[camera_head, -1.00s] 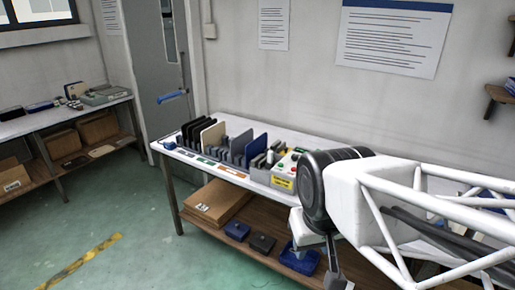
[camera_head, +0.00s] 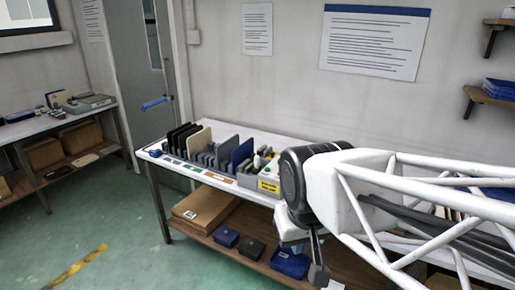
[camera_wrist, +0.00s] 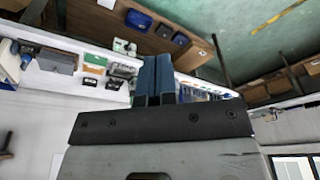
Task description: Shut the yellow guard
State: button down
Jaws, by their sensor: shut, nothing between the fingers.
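I cannot make out the yellow guard for certain in either view. A grey box (camera_head: 247,190) with a yellow label (camera_head: 268,186) stands on the bench, and my arm hides what lies to its right. My gripper shows in the wrist view as two blue fingers (camera_wrist: 154,66) side by side, shut and empty. They point toward the bench, which appears upside down there. I cannot judge their distance from the things on it. In the head view the fingers are not clear behind my arm.
A white bench (camera_head: 147,153) carries a rack of upright panels (camera_head: 200,141). Blue and dark bins (camera_head: 224,237) and a cardboard box (camera_head: 196,210) sit on its lower shelf. Another bench (camera_head: 40,126) stands at the left, with open green floor between. Wall shelves (camera_head: 495,95) are at the upper right.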

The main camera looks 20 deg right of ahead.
jog(key=w+d+r+m+g, duration=0.1)
jog(key=w+d+r+m, duration=0.15)
jog(key=w, duration=1.15)
jog(key=w+d+r+m+y, duration=0.15)
jog(key=w+d+r, duration=0.25)
jog(key=w, duration=1.1)
jog(key=w+d+r+m+g, duration=0.1)
jog(key=w+d+r+m, duration=0.25)
jog(key=w, duration=1.05)
jog(key=w+d+f+m, duration=0.2)
jog(key=w+d+f, duration=0.4)
jog(key=w, duration=0.5)
jog(key=w+d+f+m+g+y, duration=0.1)
jog(key=w+d+f+m, duration=0.1)
jog(key=w+d+f, duration=0.5)
jog(key=w+d+f+m+y, duration=0.1)
jog(key=w+d+f, duration=0.6)
jog(key=w, duration=1)
jog(key=shift+w+f+m+g, duration=0.2)
jog(key=shift+f+m+g, duration=0.2)
jog(key=shift+f+m, duration=0.3)
jog(key=shift+a, duration=0.1)
